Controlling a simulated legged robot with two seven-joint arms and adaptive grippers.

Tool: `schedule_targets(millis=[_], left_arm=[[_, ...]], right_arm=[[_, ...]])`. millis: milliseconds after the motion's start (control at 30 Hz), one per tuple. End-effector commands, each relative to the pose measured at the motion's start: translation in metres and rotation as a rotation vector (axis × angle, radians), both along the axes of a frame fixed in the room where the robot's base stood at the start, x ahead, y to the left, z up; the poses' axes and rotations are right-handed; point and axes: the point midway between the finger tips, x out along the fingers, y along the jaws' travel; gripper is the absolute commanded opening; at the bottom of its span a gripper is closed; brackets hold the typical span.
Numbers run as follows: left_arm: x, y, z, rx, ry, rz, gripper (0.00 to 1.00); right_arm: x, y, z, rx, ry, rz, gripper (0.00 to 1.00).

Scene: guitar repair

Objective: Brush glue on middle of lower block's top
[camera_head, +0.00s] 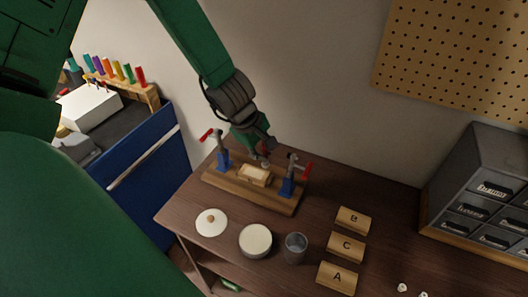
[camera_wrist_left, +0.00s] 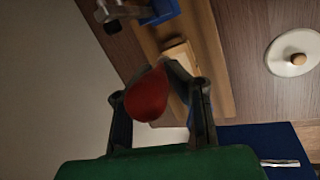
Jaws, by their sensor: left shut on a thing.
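The pale wooden block (camera_head: 255,174) lies on the brown wooden base (camera_head: 230,186), between two blue clamps with red handles, the left clamp (camera_head: 222,157) and the right clamp (camera_head: 290,182). My left gripper (camera_head: 263,153) is over the back edge of the block. It is shut on a red-handled tool, likely the brush (camera_wrist_left: 147,95), whose rounded red end faces the left wrist camera. The bristles are hidden, so I cannot tell whether they touch the block. The block also shows partly behind the fingers in the wrist view (camera_wrist_left: 178,53). My right gripper is not in view.
In front of the base stand a white lid (camera_head: 211,222) with a wooden knob, a round pot (camera_head: 256,240) and a grey cup (camera_head: 296,248). Wooden pieces B (camera_head: 354,220), C (camera_head: 346,246) and A (camera_head: 337,277) lie to the right. A drawer cabinet (camera_head: 480,190) stands far right.

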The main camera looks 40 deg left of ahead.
Motion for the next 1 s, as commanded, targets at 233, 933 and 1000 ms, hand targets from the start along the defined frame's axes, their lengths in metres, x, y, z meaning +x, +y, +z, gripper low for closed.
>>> schedule_targets(millis=[233,933,1000], left_arm=[[0.000,0.000,0.021,0.001,0.001,0.001,0.00],[0.000,0.000,0.050,0.002,0.000,0.001,0.00],[0.000,0.001,0.051,0.002,0.000,0.002,0.00]], right_arm=[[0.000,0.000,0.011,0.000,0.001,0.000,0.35],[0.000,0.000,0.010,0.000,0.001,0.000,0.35],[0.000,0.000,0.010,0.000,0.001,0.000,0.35]])
